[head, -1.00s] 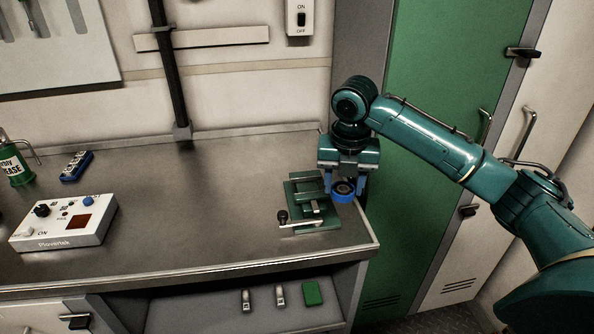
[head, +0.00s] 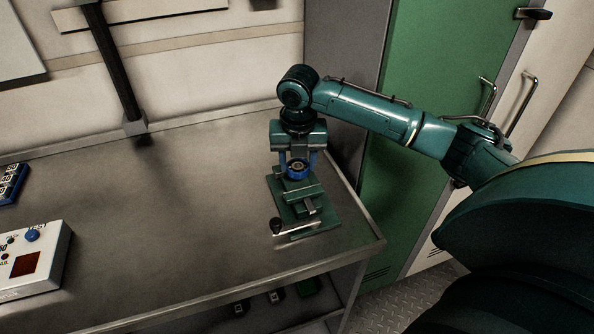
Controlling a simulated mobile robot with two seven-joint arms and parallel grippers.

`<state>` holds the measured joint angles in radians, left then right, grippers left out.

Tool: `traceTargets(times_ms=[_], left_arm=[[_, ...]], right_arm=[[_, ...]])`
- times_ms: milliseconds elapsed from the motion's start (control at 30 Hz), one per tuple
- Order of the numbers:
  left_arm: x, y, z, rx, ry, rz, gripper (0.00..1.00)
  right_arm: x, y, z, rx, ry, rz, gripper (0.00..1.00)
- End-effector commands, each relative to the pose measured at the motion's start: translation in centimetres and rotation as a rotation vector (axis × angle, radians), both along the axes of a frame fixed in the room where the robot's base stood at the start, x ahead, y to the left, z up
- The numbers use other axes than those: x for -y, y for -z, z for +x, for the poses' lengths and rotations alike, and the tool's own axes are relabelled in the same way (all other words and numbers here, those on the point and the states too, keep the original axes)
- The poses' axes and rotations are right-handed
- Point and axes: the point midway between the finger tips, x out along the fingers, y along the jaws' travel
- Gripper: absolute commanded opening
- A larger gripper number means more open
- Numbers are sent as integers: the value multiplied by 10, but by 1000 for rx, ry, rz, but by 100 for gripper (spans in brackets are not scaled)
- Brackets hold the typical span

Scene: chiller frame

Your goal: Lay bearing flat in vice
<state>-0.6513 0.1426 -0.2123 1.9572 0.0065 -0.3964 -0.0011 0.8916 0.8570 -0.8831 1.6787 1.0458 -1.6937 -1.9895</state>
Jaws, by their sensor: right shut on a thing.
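My left gripper is not in view.
The grey bench top (head: 180,220) is clear to the left of the vice. A white control box (head: 30,262) and a blue block (head: 10,182) are at the left edge. Green and white cabinet doors (head: 430,60) stand at the right, behind my arm.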

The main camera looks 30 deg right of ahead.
Motion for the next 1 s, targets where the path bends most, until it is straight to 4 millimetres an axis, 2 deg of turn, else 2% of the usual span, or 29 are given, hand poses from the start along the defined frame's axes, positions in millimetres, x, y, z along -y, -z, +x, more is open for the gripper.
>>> traceTargets(times_ms=[300, 633, 667, 900, 1000], left_arm=[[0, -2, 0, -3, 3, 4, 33], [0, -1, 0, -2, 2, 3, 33], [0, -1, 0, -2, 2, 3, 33], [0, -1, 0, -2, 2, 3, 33], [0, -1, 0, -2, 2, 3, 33]], right_arm=[[0, 36, 0, -1, 1, 0, 20], [0, 39, 0, 1, 0, 1, 20], [0, 39, 0, 1, 0, 1, 48], [0, 39, 0, 0, 0, 0, 67], [0, 39, 0, 0, 0, 0, 68]])
